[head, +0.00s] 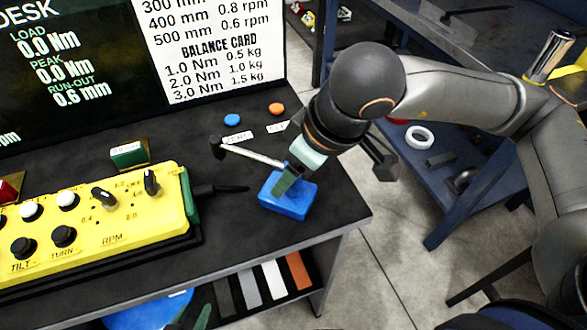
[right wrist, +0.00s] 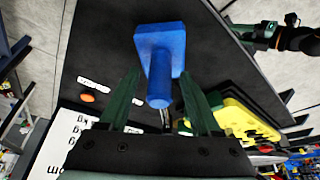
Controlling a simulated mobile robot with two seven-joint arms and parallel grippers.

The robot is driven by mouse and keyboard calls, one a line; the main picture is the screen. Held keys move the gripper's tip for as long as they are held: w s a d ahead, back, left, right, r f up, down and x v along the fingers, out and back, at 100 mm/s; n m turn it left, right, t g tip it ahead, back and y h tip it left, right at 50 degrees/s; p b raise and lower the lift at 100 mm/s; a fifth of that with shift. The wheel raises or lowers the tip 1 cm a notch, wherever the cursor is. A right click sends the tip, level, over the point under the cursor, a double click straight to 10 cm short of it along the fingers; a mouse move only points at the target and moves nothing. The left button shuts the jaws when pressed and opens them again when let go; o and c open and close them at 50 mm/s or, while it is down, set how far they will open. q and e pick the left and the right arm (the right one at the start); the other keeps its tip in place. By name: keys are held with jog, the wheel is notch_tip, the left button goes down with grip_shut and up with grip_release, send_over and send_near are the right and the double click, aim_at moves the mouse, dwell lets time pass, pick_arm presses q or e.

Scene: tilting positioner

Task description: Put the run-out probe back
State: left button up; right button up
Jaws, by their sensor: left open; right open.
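A blue block (head: 288,203) stands on the dark bench top near its right front corner. In the right wrist view the blue block (right wrist: 160,42) has a round blue stem pointing at the camera. It looks like the run-out probe or its holder; I cannot tell which. My left gripper (head: 190,318) is open and empty at the bottom edge, low before the bench.
A yellow control box (head: 95,225) with knobs stands left of the block. Blue (head: 232,120) and orange (head: 277,109) buttons with labels lie behind it. A screen (head: 70,70) shows run-out 0.6 mm. A blue side table (head: 440,175) is at right, across open floor.

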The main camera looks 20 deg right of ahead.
jog(key=shift+r, duration=0.2)
jog(key=p+v, duration=0.1)
jog(key=v, duration=1.1)
jog(key=shift+p, duration=0.4)
jog(key=shift+a, duration=0.1)
